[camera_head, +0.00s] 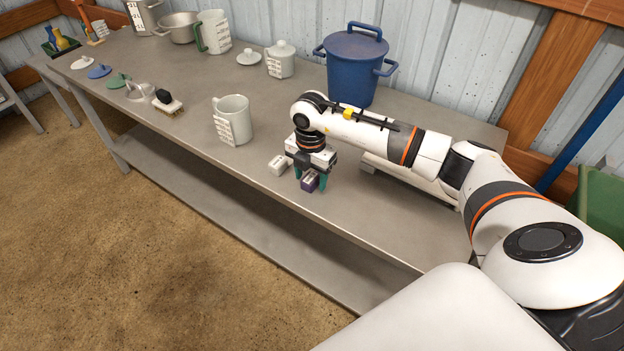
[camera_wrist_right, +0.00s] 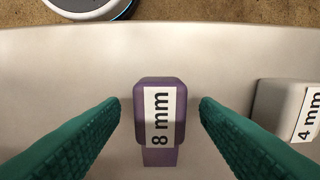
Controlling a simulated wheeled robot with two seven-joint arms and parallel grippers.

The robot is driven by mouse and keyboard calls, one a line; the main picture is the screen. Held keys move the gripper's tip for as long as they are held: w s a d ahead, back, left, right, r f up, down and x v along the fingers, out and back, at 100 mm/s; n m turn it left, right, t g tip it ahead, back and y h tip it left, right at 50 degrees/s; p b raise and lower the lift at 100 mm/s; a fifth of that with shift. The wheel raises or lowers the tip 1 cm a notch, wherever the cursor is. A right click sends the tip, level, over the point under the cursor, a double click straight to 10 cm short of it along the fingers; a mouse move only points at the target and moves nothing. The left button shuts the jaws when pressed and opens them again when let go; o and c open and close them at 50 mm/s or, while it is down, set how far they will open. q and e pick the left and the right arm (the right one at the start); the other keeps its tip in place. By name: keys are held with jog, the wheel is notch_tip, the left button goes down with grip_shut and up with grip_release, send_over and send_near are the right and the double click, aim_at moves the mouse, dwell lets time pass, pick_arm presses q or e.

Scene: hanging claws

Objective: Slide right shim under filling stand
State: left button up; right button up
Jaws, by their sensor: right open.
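A purple shim (camera_head: 309,183) with a white label stands near the front edge of the bench. In the right wrist view the purple shim (camera_wrist_right: 160,120) reads "8 mm". My right gripper (camera_head: 310,180) points down over it; in the right wrist view its two green fingers (camera_wrist_right: 160,112) are open, one on each side of the shim, with a gap on both sides. A white shim (camera_head: 278,165) sits just left of it; the wrist view shows this white shim (camera_wrist_right: 290,108) labelled "4 mm". A pale, low object (camera_head: 400,176) is partly hidden behind my right forearm; I cannot tell whether it is the filling stand.
The grey bench (camera_head: 190,135) also holds a pale mug (camera_head: 234,118), a blue lidded pot (camera_head: 352,70), a white lidded jar (camera_head: 281,62), a brush (camera_head: 168,103) and several lids. A green bin (camera_head: 604,205) stands at far right.

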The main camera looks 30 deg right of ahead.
jog(key=c, duration=1.1)
jog(key=shift+r, duration=0.1)
